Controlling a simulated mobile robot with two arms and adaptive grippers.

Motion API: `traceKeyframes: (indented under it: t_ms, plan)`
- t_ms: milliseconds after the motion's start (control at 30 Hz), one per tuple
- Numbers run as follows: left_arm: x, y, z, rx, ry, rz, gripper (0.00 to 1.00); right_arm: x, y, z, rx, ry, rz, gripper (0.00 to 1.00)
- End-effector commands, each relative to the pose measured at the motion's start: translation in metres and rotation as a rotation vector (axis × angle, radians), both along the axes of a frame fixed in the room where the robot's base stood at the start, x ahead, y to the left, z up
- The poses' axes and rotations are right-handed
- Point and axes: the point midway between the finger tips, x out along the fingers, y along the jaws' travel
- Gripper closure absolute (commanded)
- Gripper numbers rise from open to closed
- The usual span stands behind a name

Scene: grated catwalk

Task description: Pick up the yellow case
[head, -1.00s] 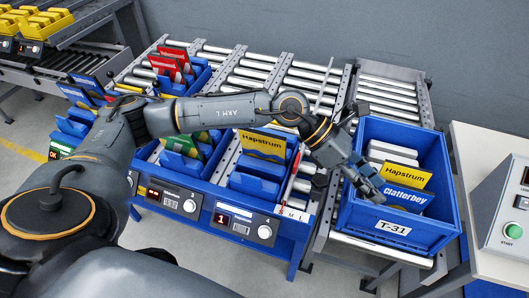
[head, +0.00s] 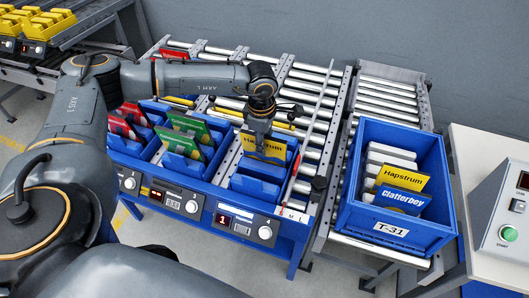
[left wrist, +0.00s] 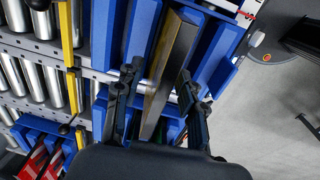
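A yellow case (head: 272,147) marked Hapstrum stands upright in a blue rack bin (head: 254,188) above the display showing 1. My left gripper (head: 262,150) points down at this case and hides part of its label. In the left wrist view the case (left wrist: 178,55) shows edge-on as a yellow and dark strip between the two fingers (left wrist: 160,84). The fingers are spread on either side of it, with gaps visible. Another yellow Hapstrum case (head: 404,178) stands in the blue tote (head: 392,228) marked T-31. My right gripper is not in view.
The tote also holds a blue Clatterbey case (head: 402,200) and several white cases (head: 390,156). Neighbouring bins hold green cases (head: 190,127) and red cases (head: 122,126). Metal rollers (head: 300,90) lie behind the bins. A control box with a green button (head: 508,232) stands at right.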

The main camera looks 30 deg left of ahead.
Motion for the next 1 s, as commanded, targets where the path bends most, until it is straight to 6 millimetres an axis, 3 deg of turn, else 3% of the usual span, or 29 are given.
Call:
traceKeyframes:
  t_ms: [167,300,433,700,733,900,1000]
  plan:
    - [0.001,-0.001,-0.011,0.001,0.002,-0.002,0.60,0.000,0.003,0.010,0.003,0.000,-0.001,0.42]
    - [0.003,0.000,-0.031,0.001,0.003,-0.002,0.60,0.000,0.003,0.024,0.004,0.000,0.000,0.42]
    - [0.006,0.001,-0.049,0.000,0.001,0.000,0.60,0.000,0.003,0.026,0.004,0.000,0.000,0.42]
    - [0.007,0.001,-0.055,-0.001,-0.001,0.000,0.60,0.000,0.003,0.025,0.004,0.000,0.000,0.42]
    - [0.007,0.001,-0.055,-0.001,-0.001,0.000,0.62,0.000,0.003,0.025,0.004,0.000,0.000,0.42]
    - [0.007,0.001,-0.055,-0.001,-0.001,0.000,0.97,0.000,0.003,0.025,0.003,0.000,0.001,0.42]
    - [0.007,0.001,-0.055,-0.001,-0.001,0.000,1.00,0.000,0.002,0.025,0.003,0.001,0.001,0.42]
